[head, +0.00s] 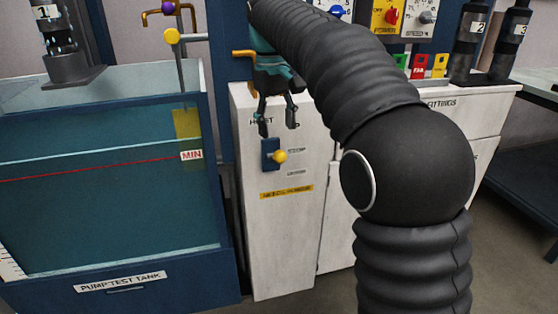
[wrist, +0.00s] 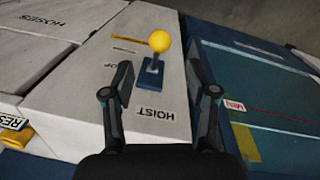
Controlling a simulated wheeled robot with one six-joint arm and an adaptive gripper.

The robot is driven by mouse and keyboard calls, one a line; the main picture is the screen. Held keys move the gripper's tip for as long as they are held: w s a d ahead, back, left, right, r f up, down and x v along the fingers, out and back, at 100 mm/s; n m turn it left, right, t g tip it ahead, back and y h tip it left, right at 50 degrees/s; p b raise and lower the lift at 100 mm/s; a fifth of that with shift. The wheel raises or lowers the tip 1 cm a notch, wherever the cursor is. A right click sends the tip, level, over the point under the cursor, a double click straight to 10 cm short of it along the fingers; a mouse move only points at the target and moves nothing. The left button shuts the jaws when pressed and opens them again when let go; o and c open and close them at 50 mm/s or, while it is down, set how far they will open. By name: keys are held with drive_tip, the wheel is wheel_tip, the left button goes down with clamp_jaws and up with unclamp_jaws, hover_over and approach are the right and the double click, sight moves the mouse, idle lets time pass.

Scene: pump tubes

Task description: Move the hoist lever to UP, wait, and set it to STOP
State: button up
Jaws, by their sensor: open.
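The hoist lever has a yellow ball knob (head: 280,156) on a blue plate (head: 268,148) on the front of a white cabinet. The knob sits about level with the STOP label, between the UP and DOWN labels. My gripper (head: 277,123) is open and empty, above the lever near the HOIST lettering. In the wrist view, the yellow knob (wrist: 160,41) and its blue plate (wrist: 152,78) show between and beyond my gripper's two spread fingers (wrist: 162,82). The fingers appear apart from the knob. My arm hides part of the cabinet's right side.
The pump test tank (head: 110,215) stands left of the cabinet, with a MIN tag (head: 192,155). An orange hook-shaped handle (head: 243,53) is close beside my gripper. A panel with knobs (head: 403,18) and cylinders marked 2 and 3 are at upper right. A yellow strip (head: 286,192) is below the lever.

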sight(279, 154)
drive_tip(key=f, duration=0.3)
drive_tip(key=f+b, duration=0.1)
drive_tip(key=f, duration=0.4)
drive_tip(key=shift+w+d+f+b, duration=0.15)
drive_tip(key=shift+d+f+b, duration=0.1)
drive_tip(key=shift+f+b, duration=0.15)
clamp_jaws()
